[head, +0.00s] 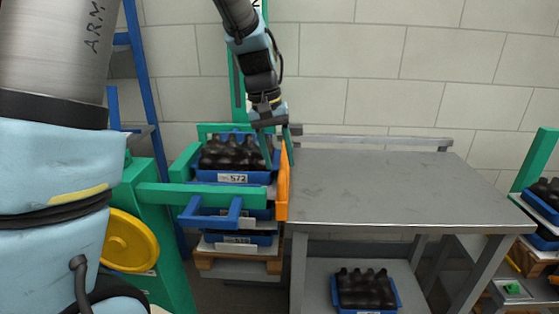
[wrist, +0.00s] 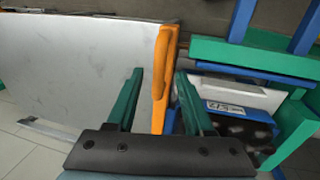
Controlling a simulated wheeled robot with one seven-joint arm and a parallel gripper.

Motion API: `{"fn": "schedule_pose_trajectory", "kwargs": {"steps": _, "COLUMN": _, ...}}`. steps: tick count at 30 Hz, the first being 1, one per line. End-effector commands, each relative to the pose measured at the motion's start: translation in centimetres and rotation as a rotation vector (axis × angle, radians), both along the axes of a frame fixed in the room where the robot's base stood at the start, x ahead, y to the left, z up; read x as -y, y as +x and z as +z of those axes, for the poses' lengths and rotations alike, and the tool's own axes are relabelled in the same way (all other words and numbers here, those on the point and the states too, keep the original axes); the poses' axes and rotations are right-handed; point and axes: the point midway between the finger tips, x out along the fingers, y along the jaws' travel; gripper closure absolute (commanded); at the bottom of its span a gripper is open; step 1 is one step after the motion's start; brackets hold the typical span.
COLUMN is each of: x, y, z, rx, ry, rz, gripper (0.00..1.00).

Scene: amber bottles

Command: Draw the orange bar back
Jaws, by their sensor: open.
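The orange bar (head: 283,180) stands upright between the stack of blue crates and the grey metal table in the head view. In the wrist view the orange bar (wrist: 160,85) runs between the two green fingers of my gripper (wrist: 158,92). My gripper (head: 277,150) is open, with one finger on each side of the bar's upper part. Whether a finger touches the bar lower down I cannot tell.
A blue crate of dark bottles (head: 232,176), labelled 572, tops the stack left of the bar. A green frame (head: 205,196) surrounds it. The grey table (head: 380,190) to the right is bare on top. Another bottle crate (head: 365,291) sits on its lower shelf.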

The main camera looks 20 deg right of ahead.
Motion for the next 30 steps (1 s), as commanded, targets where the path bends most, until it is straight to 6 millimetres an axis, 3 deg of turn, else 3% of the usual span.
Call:
{"fn": "schedule_pose_trajectory", "kwargs": {"steps": 6, "x": 0.3, "y": -0.1, "z": -1.8, "rx": 0.000, "ry": 0.000, "rz": -0.001, "gripper": 0.48}}
{"fn": "schedule_pose_trajectory", "kwargs": {"steps": 15, "x": 0.4, "y": -0.2, "z": -2.1, "rx": 0.001, "ry": 0.000, "rz": -0.001, "gripper": 0.48}}
{"fn": "schedule_pose_trajectory", "kwargs": {"steps": 30, "x": 0.3, "y": -0.1, "z": -2.0, "rx": 0.001, "ry": 0.000, "rz": -0.001, "gripper": 1.00}}
